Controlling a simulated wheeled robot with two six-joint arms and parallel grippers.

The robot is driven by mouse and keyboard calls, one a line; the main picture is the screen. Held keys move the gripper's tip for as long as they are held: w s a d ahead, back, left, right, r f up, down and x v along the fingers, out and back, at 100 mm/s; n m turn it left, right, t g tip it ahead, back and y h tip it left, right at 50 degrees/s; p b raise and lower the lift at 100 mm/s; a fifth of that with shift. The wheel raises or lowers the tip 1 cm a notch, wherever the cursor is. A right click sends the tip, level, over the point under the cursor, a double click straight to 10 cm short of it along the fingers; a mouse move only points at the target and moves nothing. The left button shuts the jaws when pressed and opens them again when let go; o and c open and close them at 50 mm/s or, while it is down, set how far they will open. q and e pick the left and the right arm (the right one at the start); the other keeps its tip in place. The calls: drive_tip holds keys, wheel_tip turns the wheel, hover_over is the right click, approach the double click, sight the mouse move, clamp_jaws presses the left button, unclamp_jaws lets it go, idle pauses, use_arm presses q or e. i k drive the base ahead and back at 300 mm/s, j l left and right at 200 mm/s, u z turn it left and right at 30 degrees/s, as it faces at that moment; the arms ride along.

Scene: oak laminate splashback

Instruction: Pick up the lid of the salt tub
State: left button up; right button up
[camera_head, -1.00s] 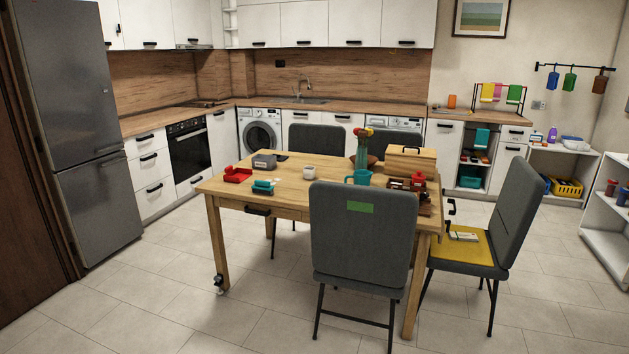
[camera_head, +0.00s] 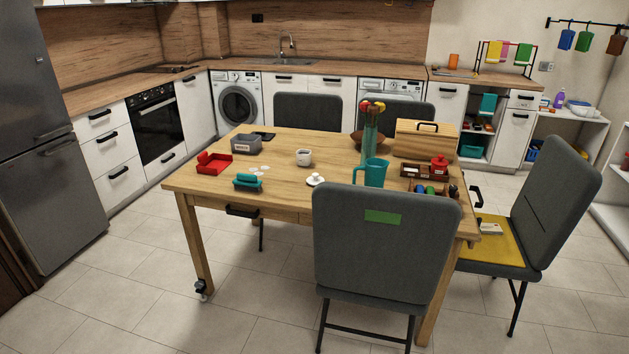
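A small white tub (camera_head: 304,159) stands on the wooden table; it looks open at the top, and I cannot read any label on it. A white round lid with a knob (camera_head: 315,180) lies on the table in front of it, apart from the tub and just behind the back of the near grey chair. I take these to be the salt tub and its lid. Neither of my grippers shows in the head view.
The near grey chair (camera_head: 385,255) blocks part of the table's front edge (camera_head: 265,213). A teal jug (camera_head: 375,173) stands right of the lid. A teal object (camera_head: 248,183), red holder (camera_head: 214,164) and grey box (camera_head: 245,144) are to the left. Floor at front left is clear.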

sight(316, 179)
drive_tip(key=i+z, duration=0.35)
drive_tip(key=i, duration=0.9)
drive_tip(key=j, duration=0.05)
